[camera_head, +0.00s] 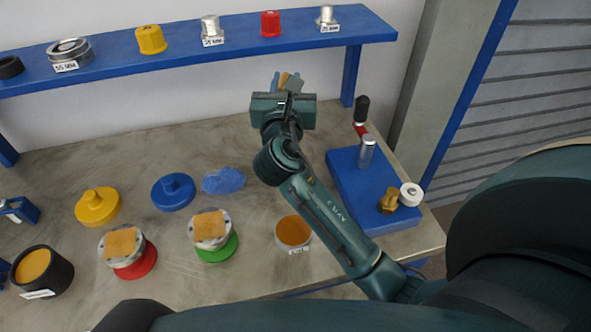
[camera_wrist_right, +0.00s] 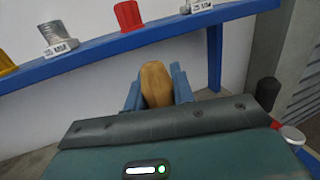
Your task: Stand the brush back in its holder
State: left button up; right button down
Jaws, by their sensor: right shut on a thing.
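My right gripper (camera_head: 286,77) is beyond the middle of the bench, near the wall below the shelf. Its blue fingers are shut on a tan, wood-like piece, which I take to be the brush (camera_head: 291,83). In the right wrist view the brush (camera_wrist_right: 156,84) shows as a rounded tan end standing up between the two fingers (camera_wrist_right: 157,92). Its lower part is hidden by the gripper body, so bristles do not show. I cannot pick out the brush holder for certain; my arm covers part of the bench. My left gripper is not in view.
A blue shelf (camera_head: 109,48) with caps and fittings runs above the bench. A blue board (camera_head: 351,187) with a metal post and brass fitting is at right. Flanged vessels (camera_head: 209,228), a black cup (camera_head: 56,281) and a blue cloth (camera_head: 223,180) stand or lie nearer and left.

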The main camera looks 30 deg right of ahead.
notch_tip(320, 180, down, 10)
jog(key=b, duration=0.1)
jog(key=shift+b, duration=0.4)
jog(key=shift+d+f, duration=0.1)
jog(key=shift+f, duration=0.05)
jog(key=shift+f, duration=0.15)
jog(key=c, duration=1.2)
grip_release()
